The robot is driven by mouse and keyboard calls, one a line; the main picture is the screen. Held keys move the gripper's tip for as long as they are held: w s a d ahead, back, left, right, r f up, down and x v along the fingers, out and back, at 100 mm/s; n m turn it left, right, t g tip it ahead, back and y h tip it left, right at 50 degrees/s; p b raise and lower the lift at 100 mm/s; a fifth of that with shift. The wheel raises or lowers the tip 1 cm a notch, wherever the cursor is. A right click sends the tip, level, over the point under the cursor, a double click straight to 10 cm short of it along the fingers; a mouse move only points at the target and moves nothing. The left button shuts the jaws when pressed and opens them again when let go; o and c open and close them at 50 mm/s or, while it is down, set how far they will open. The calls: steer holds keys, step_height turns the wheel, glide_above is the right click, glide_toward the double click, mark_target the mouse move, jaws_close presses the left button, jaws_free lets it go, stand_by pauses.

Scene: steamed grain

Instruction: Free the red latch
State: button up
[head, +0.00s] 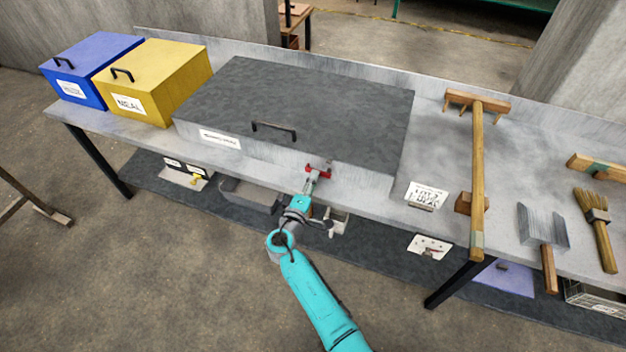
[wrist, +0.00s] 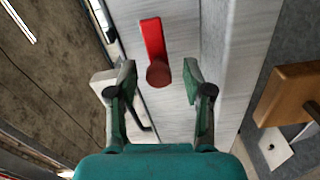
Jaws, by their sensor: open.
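The red latch (head: 318,170) is on the front face of the large dark grey lidded box (head: 300,105), below and right of the box's black handle (head: 274,130). In the wrist view the red latch (wrist: 153,45) is a red strip ending in a round knob (wrist: 159,74). My gripper (wrist: 160,80) is open, with one finger on each side of the knob. I see no contact between fingers and knob. In the head view my gripper (head: 312,180) is at the front of the box, and the arm partly hides the area below the latch.
A yellow box (head: 165,80) and a blue box (head: 90,65) stand left on the bench (head: 380,190). A lower shelf holds containers.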

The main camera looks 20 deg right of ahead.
steer(key=v, duration=1.1)
steer(key=s+d+f+g+y, duration=0.1)
steer(key=s+d+f+y, duration=0.2)
steer(key=s+d+f, duration=0.4)
steer(key=s+d+f+g+y, duration=0.1)
steer(key=s+f+y, duration=0.2)
steer(key=s, duration=0.7)
steer(key=s+d+f+g+y, duration=0.1)
steer(key=s+f+y, duration=0.2)
steer(key=s, duration=0.7)
steer(key=s+r+m+y, duration=0.2)
steer(key=s+r+m, duration=0.2)
steer(key=s+r, duration=0.65)
steer(key=s+r+m+t, duration=0.1)
steer(key=s+r+m, duration=0.1)
steer(key=s+r, duration=0.2)
steer(key=s+r+m+t, duration=0.2)
steer(key=s+r+m, duration=0.1)
steer(key=r, duration=0.6)
steer(key=shift+v, duration=0.85)
steer(key=shift+r, duration=0.1)
